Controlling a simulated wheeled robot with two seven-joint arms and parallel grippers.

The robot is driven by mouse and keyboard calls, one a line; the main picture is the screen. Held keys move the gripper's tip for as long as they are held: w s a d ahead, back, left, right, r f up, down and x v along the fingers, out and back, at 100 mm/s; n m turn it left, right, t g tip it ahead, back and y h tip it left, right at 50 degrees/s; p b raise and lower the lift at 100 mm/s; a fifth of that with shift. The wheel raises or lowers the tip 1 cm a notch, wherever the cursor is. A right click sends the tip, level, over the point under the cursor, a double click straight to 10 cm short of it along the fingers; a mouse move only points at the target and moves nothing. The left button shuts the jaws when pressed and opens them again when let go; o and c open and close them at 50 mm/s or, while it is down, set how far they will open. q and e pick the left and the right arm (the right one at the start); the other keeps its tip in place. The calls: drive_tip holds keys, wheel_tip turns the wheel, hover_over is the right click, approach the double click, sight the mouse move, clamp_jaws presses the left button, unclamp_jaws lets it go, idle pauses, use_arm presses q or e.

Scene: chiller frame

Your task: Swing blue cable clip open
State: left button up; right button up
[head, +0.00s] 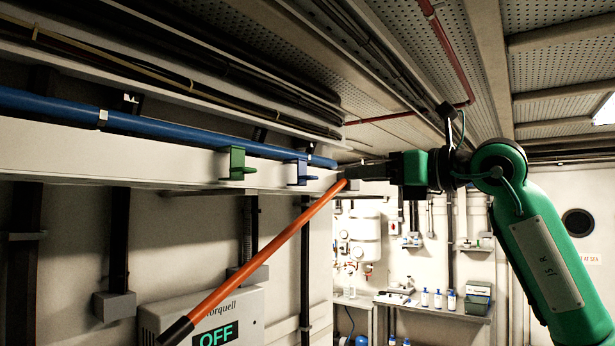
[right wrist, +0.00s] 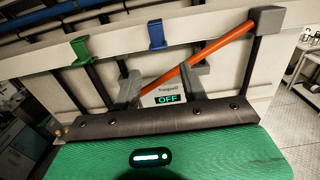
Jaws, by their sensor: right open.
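The blue cable clip (head: 301,172) is on the white wall ledge just under the blue pipe, near the ledge's right end. It also shows in the right wrist view (right wrist: 156,34), above and beyond my fingers. Whether its hook is closed around the pipe is too small to tell. My right gripper (head: 350,173) reaches in from the right, a little to the right of the clip and apart from it. In the right wrist view its two fingers (right wrist: 162,75) stand apart with no clip between them. My left gripper is not in view.
A similar green clip (head: 236,163) sits left of the blue one. The blue pipe (head: 180,128) runs along the ledge (head: 90,160). An orange bar (head: 262,252) slants up to near my right gripper. An OFF display box (head: 200,318) is below.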

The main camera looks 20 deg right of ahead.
sight(306, 177)
drive_tip(key=shift+p+x, duration=2.9)
drive_tip(key=shift+x, duration=3.55)
drive_tip(key=shift+c, duration=0.2)
drive_tip(key=shift+s, duration=0.1)
clamp_jaws()
drive_tip(key=shift+a+r, duration=0.1)
